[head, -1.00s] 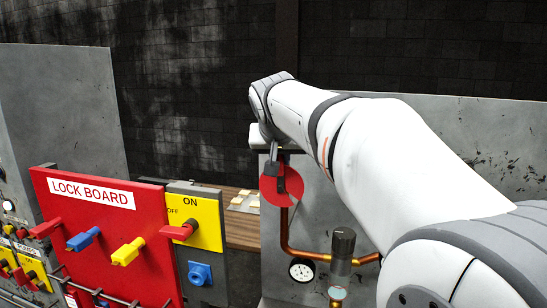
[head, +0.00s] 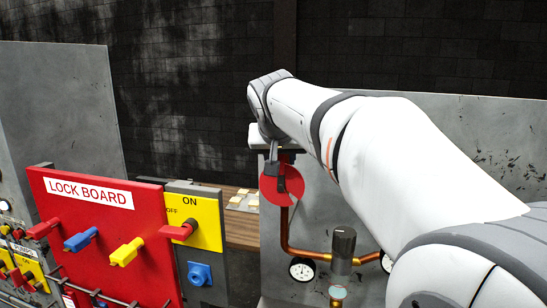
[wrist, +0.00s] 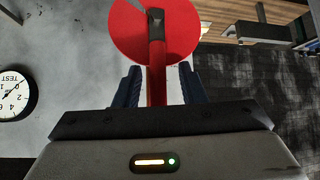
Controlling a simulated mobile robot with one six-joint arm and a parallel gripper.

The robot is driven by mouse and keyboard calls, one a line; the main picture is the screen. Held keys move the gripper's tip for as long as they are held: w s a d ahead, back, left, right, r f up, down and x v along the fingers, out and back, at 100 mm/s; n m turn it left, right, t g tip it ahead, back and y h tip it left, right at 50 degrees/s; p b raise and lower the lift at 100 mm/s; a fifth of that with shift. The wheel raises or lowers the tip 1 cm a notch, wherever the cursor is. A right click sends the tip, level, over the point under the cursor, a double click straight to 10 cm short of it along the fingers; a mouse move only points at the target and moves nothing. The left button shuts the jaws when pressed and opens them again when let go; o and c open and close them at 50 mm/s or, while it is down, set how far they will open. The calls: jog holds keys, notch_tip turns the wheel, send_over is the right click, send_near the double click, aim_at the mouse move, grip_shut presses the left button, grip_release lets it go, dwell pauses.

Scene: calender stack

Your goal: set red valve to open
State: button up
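The red valve shows in the head view as a red disc (head: 293,198) on a copper pipe, below the end of my arm. In the wrist view the disc (wrist: 125,30) is at the top, with a red lever (wrist: 157,72) running down from it. My gripper (wrist: 160,82) has its two dark fingers on either side of the lever, with a visible gap on each side. It is open around the lever and not clamped on it. In the head view the dark fingers partly cover the disc.
A red lock board (head: 100,225) with coloured handles stands at left, beside a yellow ON/OFF switch panel (head: 207,215). A grey panel (head: 470,130) stands behind my arm.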

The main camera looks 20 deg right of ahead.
jog(key=b+v, duration=0.1)
jog(key=v, duration=0.7)
jog(key=shift+b, duration=0.4)
jog(key=shift+f, duration=0.1)
